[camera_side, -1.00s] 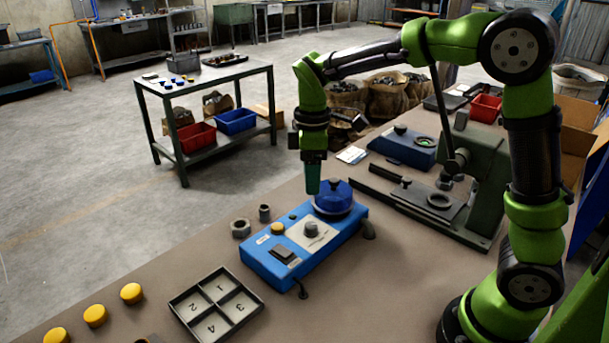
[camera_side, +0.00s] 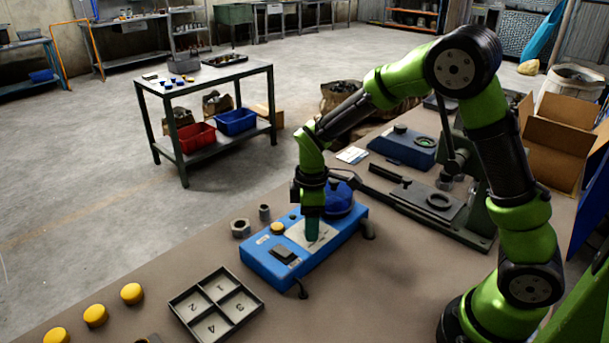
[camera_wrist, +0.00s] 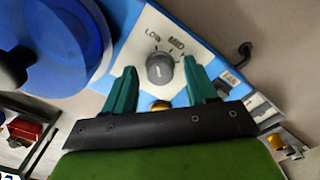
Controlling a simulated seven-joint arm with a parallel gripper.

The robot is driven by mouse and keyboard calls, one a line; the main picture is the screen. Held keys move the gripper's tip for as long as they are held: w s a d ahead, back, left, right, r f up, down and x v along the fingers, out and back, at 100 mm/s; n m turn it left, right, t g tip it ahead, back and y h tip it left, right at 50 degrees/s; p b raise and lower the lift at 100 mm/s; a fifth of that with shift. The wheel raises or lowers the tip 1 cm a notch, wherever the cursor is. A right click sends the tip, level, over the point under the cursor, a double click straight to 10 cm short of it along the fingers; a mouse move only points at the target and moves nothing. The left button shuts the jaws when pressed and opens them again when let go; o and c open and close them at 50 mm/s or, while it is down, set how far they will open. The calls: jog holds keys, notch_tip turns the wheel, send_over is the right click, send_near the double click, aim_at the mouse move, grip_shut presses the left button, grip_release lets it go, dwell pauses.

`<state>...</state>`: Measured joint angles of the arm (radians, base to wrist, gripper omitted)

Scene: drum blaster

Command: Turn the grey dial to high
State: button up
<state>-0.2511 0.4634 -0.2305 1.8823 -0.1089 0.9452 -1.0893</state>
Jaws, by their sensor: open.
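The grey dial (camera_wrist: 160,68) shows in the wrist view on a pale plate marked LOW and MID. No HIGH mark is readable, and I cannot tell for sure where the dial points. My gripper (camera_wrist: 159,66) is open, with one green finger on each side of the dial and small gaps visible between. In the side view my gripper (camera_side: 312,238) points down over the pale plate of the blue machine (camera_side: 271,267), and its fingers hide the dial. I cannot tell how deep the fingers reach around it.
A blue drum (camera_side: 338,198) stands at the machine's back end, close to my gripper. A yellow button (camera_side: 277,228) and a dark switch (camera_side: 284,254) sit on the machine. A numbered tray (camera_side: 258,300), nuts (camera_side: 240,228) and a green press (camera_side: 470,232) are around it.

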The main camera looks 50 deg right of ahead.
jog(key=c, duration=1.1)
jog(key=shift+o, duration=0.2)
jog(key=shift+m, duration=0.3)
jog(key=m, duration=0.3)
jog(key=shift+m, duration=0.3)
jog(key=m, duration=0.4)
jog(key=shift+m, duration=0.3)
jog(key=m, duration=0.4)
jog(key=shift+m, duration=2.6)
